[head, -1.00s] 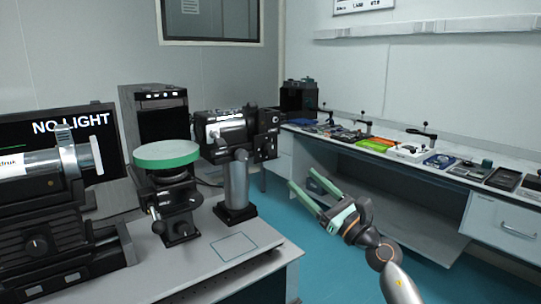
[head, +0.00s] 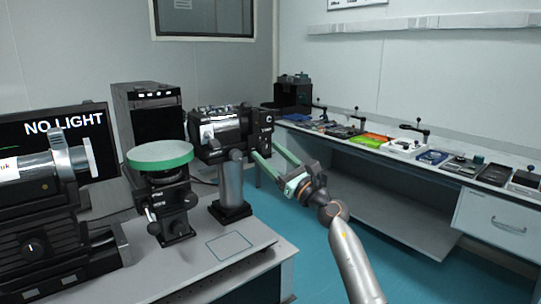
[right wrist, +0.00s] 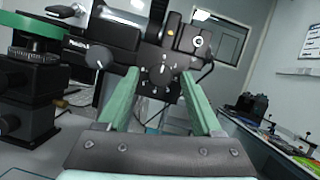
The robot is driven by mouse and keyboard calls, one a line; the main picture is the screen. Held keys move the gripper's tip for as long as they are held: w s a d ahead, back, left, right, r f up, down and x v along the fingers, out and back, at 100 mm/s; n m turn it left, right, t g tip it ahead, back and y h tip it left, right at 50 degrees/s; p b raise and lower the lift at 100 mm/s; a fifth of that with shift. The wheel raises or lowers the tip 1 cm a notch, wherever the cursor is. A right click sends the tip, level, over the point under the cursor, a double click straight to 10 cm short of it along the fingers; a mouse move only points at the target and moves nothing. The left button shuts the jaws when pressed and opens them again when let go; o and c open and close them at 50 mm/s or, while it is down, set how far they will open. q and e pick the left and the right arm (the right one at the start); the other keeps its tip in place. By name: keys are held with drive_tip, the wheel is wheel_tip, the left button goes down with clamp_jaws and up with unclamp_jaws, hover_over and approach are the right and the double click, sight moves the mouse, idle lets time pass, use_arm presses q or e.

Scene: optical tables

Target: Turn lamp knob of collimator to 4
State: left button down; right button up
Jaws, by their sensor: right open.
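A black device (head: 222,132) with a silver label, which looks like the collimator, sits on a grey post at the table's right side. In the right wrist view its end face (right wrist: 157,52) shows a round knob (right wrist: 161,75) with a white pointer mark and marks around it; I cannot read the numbers. A second knob (right wrist: 98,56) is to its left. My right gripper (head: 263,147) is open and empty, its green fingers pointing at the device's right end. In the wrist view its fingertips (right wrist: 159,80) appear on either side of the marked knob, seemingly short of it. My left gripper is not in view.
A silver-tubed black instrument (head: 35,215) and a monitor reading NO LIGHT (head: 65,123) are farther left. A bench (head: 395,150) with tools runs along the right wall, with open floor before it.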

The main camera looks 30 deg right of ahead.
drive_tip(key=shift+c, duration=0.4)
drive_tip(key=c, duration=0.5)
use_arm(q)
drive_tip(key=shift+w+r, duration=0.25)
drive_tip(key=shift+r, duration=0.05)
use_arm(e)
clamp_jaws()
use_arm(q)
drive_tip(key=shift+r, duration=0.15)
